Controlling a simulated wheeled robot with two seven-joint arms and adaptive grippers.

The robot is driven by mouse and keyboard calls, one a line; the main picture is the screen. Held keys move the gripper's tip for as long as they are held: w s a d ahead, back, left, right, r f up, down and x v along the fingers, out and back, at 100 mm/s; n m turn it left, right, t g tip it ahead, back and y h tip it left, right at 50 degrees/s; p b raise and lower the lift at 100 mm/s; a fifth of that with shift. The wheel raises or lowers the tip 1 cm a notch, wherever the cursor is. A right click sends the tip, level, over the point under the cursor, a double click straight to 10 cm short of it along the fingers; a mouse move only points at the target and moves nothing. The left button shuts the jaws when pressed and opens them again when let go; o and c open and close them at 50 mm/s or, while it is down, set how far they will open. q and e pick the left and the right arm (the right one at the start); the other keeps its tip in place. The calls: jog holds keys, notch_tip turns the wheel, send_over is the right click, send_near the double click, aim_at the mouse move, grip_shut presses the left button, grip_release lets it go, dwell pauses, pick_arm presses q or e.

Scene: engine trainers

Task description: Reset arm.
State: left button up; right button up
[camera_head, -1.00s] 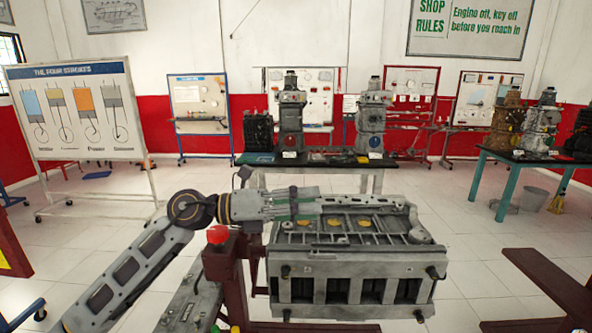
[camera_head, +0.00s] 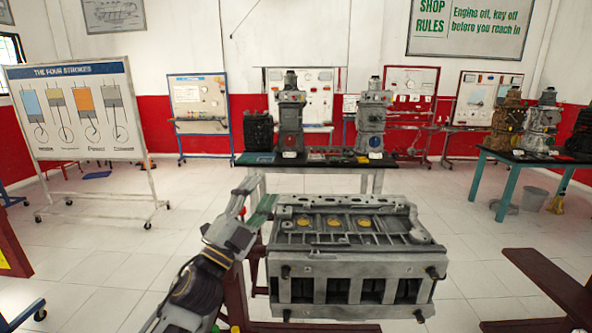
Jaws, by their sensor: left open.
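My left gripper (camera_head: 257,198) is at the left end of the grey engine block, its fingers pointing up and away from me. It is open, with nothing seen between the fingers. A green part shows along the finger nearer the block. My left arm comes in from the bottom left. The engine block (camera_head: 350,264) sits on a dark red stand (camera_head: 237,300), with several yellow discs in its top. I cannot tell whether the gripper touches the block. My right gripper is not in view.
Behind the block, a dark-topped table (camera_head: 325,160) carries engine models. A teal-legged table (camera_head: 488,183) with more engines stands at right. A white board (camera_head: 85,110) stands at left. Dark red beams (camera_head: 552,285) are at lower right. Tiled floor (camera_head: 110,235) is clear at left.

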pick_arm(q)
jog(key=s+a+f+n+g+y, duration=0.1)
jog(key=a+f+n+g+y, duration=0.1)
jog(key=a+f+n+y, duration=0.45)
jog(key=s+a+f+n+g+y, duration=0.1)
jog(key=a+f+n+g+y, duration=0.2)
jog(key=f, duration=0.7)
jog(key=s+a+f+n+g+y, duration=0.1)
jog(key=s+a+f+n+y, duration=0.2)
jog(key=f+n, duration=0.45)
jog(key=s+a+f+n+g, duration=0.1)
jog(key=s+f+g, duration=1)
jog(key=s+f, duration=0.95)
notch_tip(320, 180, down, 31)
jog(key=s+a+g, duration=0.1)
jog(key=s+a, duration=0.1)
jog(key=a, duration=0.1)
jog(key=s+a+f, duration=0.3)
jog(key=s+f, duration=0.7)
jog(key=s+a+f+g+y, duration=0.1)
jog(key=s+a+f, duration=0.3)
jog(key=s+f, duration=0.5)
jog(key=shift+s+a+f+p, duration=0.25)
jog(key=shift+s+f+p, duration=0.2)
jog(key=shift+s, duration=0.65)
